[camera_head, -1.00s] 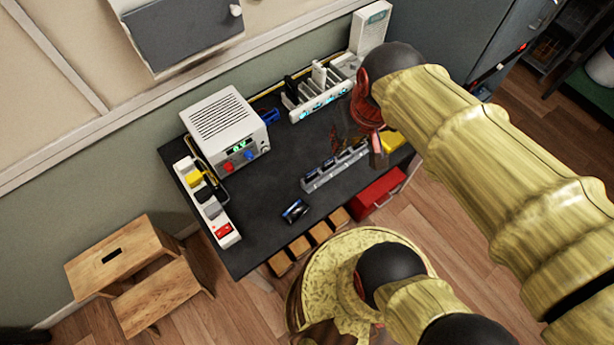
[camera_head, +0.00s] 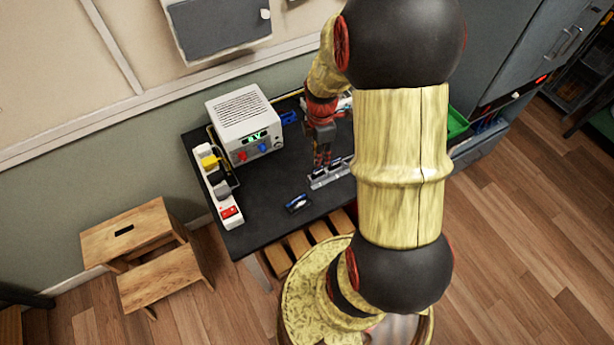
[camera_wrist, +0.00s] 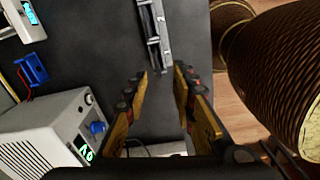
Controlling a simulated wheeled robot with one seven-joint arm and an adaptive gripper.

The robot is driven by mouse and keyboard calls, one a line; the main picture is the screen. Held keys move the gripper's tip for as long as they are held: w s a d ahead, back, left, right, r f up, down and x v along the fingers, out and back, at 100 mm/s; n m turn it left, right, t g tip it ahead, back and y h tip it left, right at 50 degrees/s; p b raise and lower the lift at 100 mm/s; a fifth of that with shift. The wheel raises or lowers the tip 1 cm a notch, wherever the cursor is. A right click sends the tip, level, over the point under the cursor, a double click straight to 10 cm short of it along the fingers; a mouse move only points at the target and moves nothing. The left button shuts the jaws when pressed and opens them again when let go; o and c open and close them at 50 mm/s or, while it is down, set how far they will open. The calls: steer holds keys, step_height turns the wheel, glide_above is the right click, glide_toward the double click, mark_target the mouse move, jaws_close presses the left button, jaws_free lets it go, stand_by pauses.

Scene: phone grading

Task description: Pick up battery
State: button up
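A grey slotted rack (camera_head: 322,182) holding several dark flat pieces (camera_head: 336,165) lies on the black table; I cannot tell for sure whether these are batteries. A small dark item with a bluish face (camera_head: 297,203) lies on the table left of the rack; I cannot tell whether it is a phone or a battery. My gripper (camera_head: 322,160) is above the table close to the rack. In the wrist view my gripper (camera_wrist: 162,73) is open, with nothing between its fingers. The rack (camera_wrist: 153,38) shows just beyond the fingertips; my arm hides its right part in the head view.
A white power supply (camera_head: 243,125) and a white switch strip (camera_head: 215,185) stand on the table's left. The power supply (camera_wrist: 45,140) is near the fingers in the wrist view. The table's middle (camera_head: 270,185) is bare. A wooden step stool (camera_head: 130,235) stands on the floor.

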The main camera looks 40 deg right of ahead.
mark_target(318, 173)
steer(key=shift+d+f+n, duration=0.1)
steer(key=shift+n, duration=0.7)
steer(key=f+b, duration=0.1)
steer(key=f, duration=0.3)
steer(key=f+b, duration=0.1)
steer(key=f, duration=0.2)
steer(key=shift+w+f, duration=0.2)
steer(key=shift+f, duration=0.2)
steer(key=shift+r, duration=0.1)
jaws_close()
